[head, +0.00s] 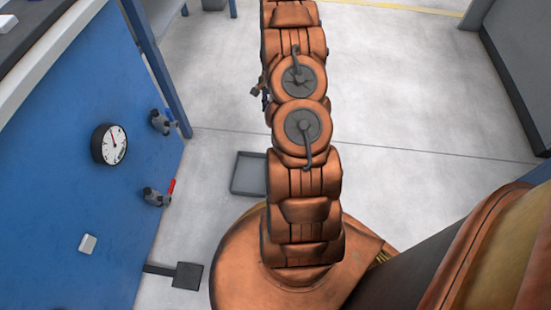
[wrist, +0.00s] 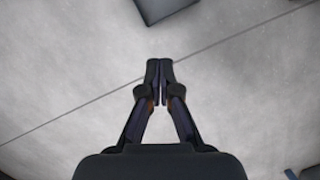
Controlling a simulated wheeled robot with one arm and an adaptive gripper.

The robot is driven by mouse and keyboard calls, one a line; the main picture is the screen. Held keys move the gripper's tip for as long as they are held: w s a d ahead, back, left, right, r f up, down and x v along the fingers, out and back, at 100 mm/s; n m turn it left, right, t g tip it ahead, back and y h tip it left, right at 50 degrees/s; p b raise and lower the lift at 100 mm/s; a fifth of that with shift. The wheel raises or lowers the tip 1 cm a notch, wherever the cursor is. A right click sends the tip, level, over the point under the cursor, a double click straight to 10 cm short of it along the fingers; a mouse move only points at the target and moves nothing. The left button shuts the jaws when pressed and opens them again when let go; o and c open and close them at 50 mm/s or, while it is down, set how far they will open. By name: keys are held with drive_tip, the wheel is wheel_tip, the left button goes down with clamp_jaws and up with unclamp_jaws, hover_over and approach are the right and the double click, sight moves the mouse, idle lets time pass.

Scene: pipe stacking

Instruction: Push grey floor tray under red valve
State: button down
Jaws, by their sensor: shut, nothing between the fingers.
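The grey floor tray (head: 236,187) lies flat on the floor in the head view, its right side hidden behind my arm. The red valve (head: 157,197), with a red lever, is on the blue panel to the left of the tray. The tray is out to the right of the panel, apart from it. In the wrist view a dark grey corner at the top edge (wrist: 165,8) looks like the tray, ahead of my gripper (wrist: 160,66). The gripper's fingers are shut and empty, with floor beneath them. In the head view my arm mostly hides the gripper.
The blue panel (head: 60,190) also carries a round gauge (head: 110,144), a blue-handled valve (head: 161,122) and a small white box (head: 88,243). A dark plate on a bar (head: 187,276) juts from its base. Floor between the tray and panel looks clear.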

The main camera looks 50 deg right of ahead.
drive_tip(key=s+d+f+m+b, duration=0.1)
drive_tip(key=f+b, duration=0.2)
drive_tip(key=f, duration=0.6)
drive_tip(key=s+d+f+m+b, duration=0.1)
drive_tip(key=d+f+b, duration=0.1)
drive_tip(key=f, duration=0.8)
drive_tip(key=s+d+f+m+b, duration=0.1)
drive_tip(key=f+b, duration=0.4)
drive_tip(key=f, duration=0.5)
drive_tip(key=shift+s+d+t, duration=0.3)
drive_tip(key=shift+s+d, duration=0.05)
drive_tip(key=shift+s, duration=0.25)
drive_tip(key=shift+a+f, duration=0.2)
drive_tip(key=shift+f, duration=0.05)
drive_tip(key=shift+w+a+r+b, duration=0.15)
drive_tip(key=shift+a+b, duration=0.3)
drive_tip(key=shift+a, duration=0.5)
drive_tip(key=shift+w+a+r+b, duration=0.1)
drive_tip(key=shift+a+b, duration=0.35)
drive_tip(key=shift+a, duration=0.5)
